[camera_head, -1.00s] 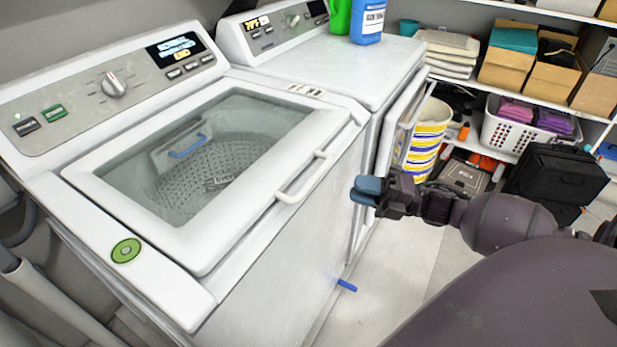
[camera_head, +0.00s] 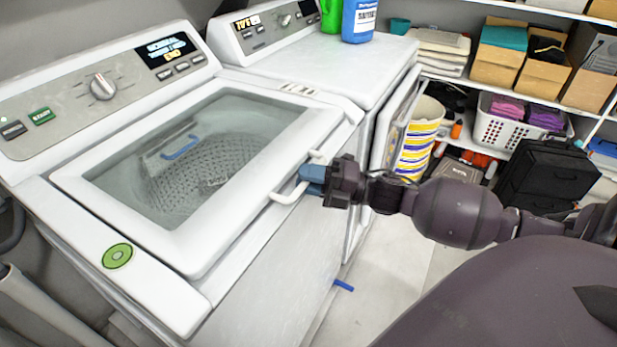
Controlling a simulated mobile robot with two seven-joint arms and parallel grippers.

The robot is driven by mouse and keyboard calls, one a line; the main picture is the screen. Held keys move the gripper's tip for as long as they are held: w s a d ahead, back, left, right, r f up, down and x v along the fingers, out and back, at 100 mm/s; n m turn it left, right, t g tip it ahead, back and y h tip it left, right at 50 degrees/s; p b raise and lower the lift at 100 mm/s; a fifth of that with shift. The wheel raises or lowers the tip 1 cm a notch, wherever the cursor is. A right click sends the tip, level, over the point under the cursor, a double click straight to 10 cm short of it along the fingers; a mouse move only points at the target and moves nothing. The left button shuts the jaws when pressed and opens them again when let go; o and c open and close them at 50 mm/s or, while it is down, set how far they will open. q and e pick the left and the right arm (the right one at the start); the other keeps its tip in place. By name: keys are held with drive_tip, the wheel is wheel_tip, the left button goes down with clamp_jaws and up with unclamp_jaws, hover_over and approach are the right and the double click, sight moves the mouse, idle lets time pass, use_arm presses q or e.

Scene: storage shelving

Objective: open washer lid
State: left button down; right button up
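The washer (camera_head: 255,262) stands at the left with its white-framed, glass-topped lid (camera_head: 217,235) down. Through the glass I see the perforated drum. A white bar handle (camera_head: 283,195) sticks out from the lid's front edge. My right gripper (camera_head: 311,179) comes in from the right. My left gripper is not in view.
A second white machine (camera_head: 325,62) stands behind the washer, its front door (camera_head: 397,118) swung open. Blue (camera_head: 359,20) and green (camera_head: 331,14) bottles stand on top. Shelves with boxes and a white basket (camera_head: 497,130) are at the back right. Floor (camera_head: 385,260) in front is largely clear.

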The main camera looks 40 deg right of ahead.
clamp_jaws()
